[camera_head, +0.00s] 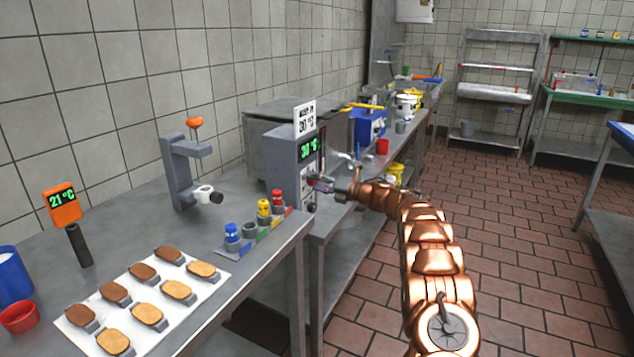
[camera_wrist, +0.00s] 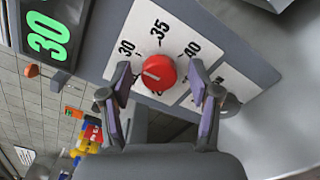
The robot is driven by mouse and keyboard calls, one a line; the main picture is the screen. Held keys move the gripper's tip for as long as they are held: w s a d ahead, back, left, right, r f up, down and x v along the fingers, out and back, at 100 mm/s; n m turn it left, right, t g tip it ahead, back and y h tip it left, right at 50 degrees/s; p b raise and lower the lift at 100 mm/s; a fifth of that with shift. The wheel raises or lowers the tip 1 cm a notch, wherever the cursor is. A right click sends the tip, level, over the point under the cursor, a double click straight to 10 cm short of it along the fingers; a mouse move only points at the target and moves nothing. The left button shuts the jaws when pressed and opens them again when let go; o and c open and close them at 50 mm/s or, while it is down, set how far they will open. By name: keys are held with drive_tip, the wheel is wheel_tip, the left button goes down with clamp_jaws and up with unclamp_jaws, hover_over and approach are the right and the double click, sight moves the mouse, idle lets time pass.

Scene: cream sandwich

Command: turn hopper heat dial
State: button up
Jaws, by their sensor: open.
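The red heat dial (camera_wrist: 158,72) sits on a white scale plate marked 30, 35 and 40 in the wrist view. A short white mark on it lies left of its middle. My gripper (camera_wrist: 160,69) is open, with one finger on each side of the dial. I cannot tell whether the fingers touch it. The hopper's green display (camera_wrist: 47,35) reads 30; it also shows as 30 °C in the head view (camera_head: 309,148). In the head view my gripper (camera_head: 317,183) is at the front panel of the grey hopper unit (camera_head: 275,144) and hides the dial.
A sign (camera_head: 305,119) above the hopper reads 30 °C. An orange thermometer (camera_head: 62,204) reads 21 °C. Small blue, yellow and red bottles (camera_head: 264,210) stand near the counter edge. The tiled floor (camera_head: 510,230) at right is open.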

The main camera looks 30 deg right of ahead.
drive_tip(key=shift+c, duration=0.2)
drive_tip(key=c, duration=1)
drive_tip(key=shift+d, duration=0.1)
drive_tip(key=shift+c, duration=0.6)
